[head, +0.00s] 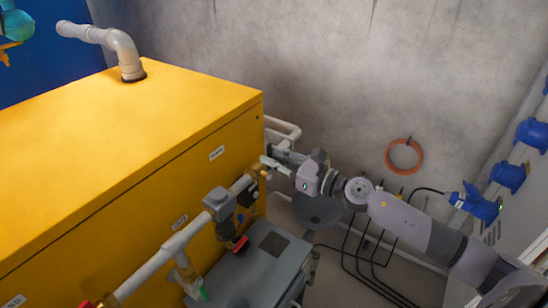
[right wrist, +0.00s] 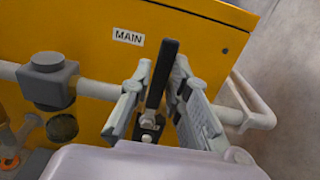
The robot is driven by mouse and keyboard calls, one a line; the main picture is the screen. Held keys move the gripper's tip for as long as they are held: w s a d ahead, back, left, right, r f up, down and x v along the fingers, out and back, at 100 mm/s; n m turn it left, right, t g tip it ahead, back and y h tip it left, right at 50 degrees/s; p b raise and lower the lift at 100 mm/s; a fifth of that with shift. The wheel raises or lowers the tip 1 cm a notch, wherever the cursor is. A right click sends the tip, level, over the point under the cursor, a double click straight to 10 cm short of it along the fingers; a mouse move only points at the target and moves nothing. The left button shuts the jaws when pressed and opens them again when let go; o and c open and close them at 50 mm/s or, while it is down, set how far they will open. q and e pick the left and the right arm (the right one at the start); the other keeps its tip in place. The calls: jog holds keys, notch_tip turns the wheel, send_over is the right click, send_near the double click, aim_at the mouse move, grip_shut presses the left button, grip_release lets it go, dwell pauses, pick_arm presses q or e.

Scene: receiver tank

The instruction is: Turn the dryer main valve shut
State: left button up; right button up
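The dryer main valve shows in the right wrist view as a black lever (right wrist: 158,75) above a dark valve body (right wrist: 148,127), below a label reading MAIN (right wrist: 128,37). In that view the lever stands across the line of the grey pipe (right wrist: 98,89). My right gripper (right wrist: 160,72) is open, with one finger on each side of the lever. The left finger looks close to it; I cannot tell whether either touches. In the head view my right gripper (head: 277,161) is at the right end of the pipe, mostly hiding the valve. My left gripper is not in view.
The yellow cabinet (head: 130,110) fills the left. The pipe (head: 180,240) runs along its front with a grey boxy fitting (head: 219,203). A grey unit (head: 250,275) stands below. Dark cables (head: 365,255) lie right of it; blue sockets (head: 508,177) line the right wall.

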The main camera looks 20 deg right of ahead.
jog(key=o, duration=0.4)
jog(key=shift+r, duration=0.1)
jog(key=shift+c, duration=0.2)
jog(key=v, duration=1.2)
